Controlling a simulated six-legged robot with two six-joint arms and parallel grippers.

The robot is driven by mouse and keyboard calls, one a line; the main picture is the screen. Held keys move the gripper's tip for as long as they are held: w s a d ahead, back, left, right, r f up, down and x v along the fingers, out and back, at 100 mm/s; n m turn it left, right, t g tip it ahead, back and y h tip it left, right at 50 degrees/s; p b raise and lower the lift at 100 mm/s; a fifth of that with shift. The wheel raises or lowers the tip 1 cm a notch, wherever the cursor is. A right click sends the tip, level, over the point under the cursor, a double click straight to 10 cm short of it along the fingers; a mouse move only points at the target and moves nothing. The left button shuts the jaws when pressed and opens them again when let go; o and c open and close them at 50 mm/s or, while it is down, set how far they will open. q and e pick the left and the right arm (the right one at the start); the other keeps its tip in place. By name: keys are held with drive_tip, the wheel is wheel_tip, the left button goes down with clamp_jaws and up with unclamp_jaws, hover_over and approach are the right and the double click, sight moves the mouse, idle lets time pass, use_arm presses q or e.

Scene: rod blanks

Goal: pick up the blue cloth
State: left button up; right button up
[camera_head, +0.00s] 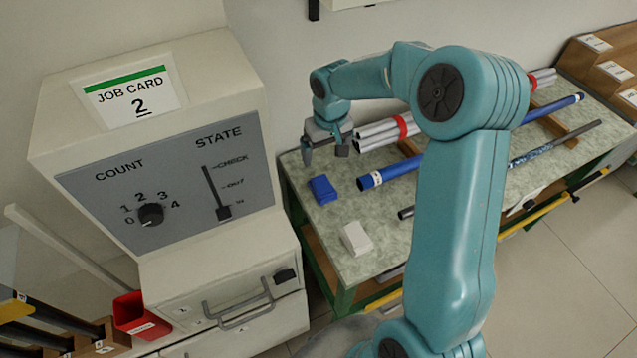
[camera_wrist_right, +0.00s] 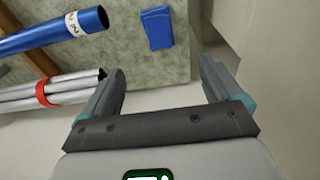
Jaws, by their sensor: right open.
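The blue cloth (camera_head: 322,189) lies folded on the green-grey bench top (camera_head: 335,219), near its left edge. It also shows at the top of the right wrist view (camera_wrist_right: 157,28), ahead of the fingers and not between them. My right gripper (camera_head: 325,150) is open and empty, above and behind the cloth in the head view, apart from it. Its two fingers (camera_wrist_right: 165,88) stand wide apart in the wrist view. My left gripper is not in view.
A blue tube (camera_head: 392,172) lies just right of the cloth, with silver rods (camera_head: 375,136) in a red band behind it. A white block (camera_head: 356,239) sits in front. A dark rod (camera_head: 406,213) lies further right. A control cabinet (camera_head: 150,130) stands at left.

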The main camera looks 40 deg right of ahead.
drive_tip(key=p, duration=0.1)
hover_over(323, 185)
drive_tip(key=f, duration=1)
drive_tip(key=shift+s+a, duration=0.2)
drive_tip(key=shift+s, duration=0.2)
drive_tip(key=shift+s+f+p, duration=0.2)
drive_tip(key=shift+f+p, duration=0.15)
drive_tip(key=shift+p, duration=0.05)
drive_tip(key=f, duration=0.2)
drive_tip(key=w+f+p, duration=0.1)
drive_tip(key=f, duration=0.1)
drive_tip(key=shift+w+d, duration=0.1)
drive_tip(key=shift+f+p, duration=0.3)
drive_tip(key=shift+f, duration=0.1)
drive_tip(key=shift+d+f, duration=0.1)
drive_tip(key=c, duration=1)
drive_tip(key=shift+c, duration=0.8)
